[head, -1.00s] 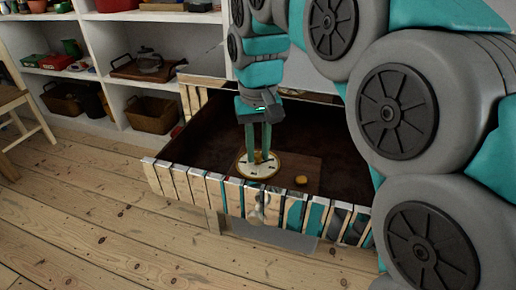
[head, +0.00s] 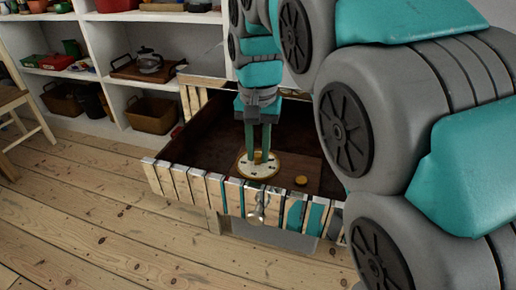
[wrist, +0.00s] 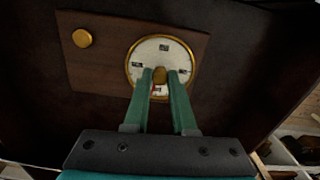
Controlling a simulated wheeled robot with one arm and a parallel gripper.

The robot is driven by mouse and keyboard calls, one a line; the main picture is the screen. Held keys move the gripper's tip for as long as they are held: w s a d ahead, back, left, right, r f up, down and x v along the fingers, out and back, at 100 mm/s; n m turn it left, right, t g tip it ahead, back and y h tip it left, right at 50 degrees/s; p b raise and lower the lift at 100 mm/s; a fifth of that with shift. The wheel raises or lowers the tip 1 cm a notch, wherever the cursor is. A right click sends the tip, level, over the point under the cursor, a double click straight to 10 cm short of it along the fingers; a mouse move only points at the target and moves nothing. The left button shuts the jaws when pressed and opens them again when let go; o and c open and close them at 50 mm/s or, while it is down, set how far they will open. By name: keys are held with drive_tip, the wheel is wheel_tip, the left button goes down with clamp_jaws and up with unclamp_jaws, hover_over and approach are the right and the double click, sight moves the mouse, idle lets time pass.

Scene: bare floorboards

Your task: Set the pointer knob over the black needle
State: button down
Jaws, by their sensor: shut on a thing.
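The round dial (head: 246,171) has a white face and a gold rim. It sits on a brown wooden board inside the open drawer and also shows in the wrist view (wrist: 148,48). The face carries small dark marks at the top, left and right, and a reddish mark low down. My gripper (head: 257,156) points down at the dial's middle. In the wrist view its green fingers are closed on the brass pointer knob (wrist: 159,75) at the dial's centre. The fingers cover part of the face. I cannot make out the black needle or the knob's pointing direction.
A small gold button (wrist: 82,38) stands on the wooden board (wrist: 110,72) beside the dial. The drawer's striped, shiny front (head: 190,184) rises close to the dial. White shelves (head: 106,60) with baskets stand at the back left.

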sight(258, 155)
drive_tip(key=m+p, duration=0.1)
drive_tip(key=m, duration=0.3)
drive_tip(key=shift+r+m, duration=0.1)
drive_tip(key=shift+m, duration=0.2)
drive_tip(key=shift+m+p, duration=0.6)
drive_tip(key=shift+m, duration=0.9)
drive_tip(key=c, duration=0.7)
unclamp_jaws()
drive_tip(key=shift+c, duration=0.2)
drive_tip(key=shift+r, duration=3.8)
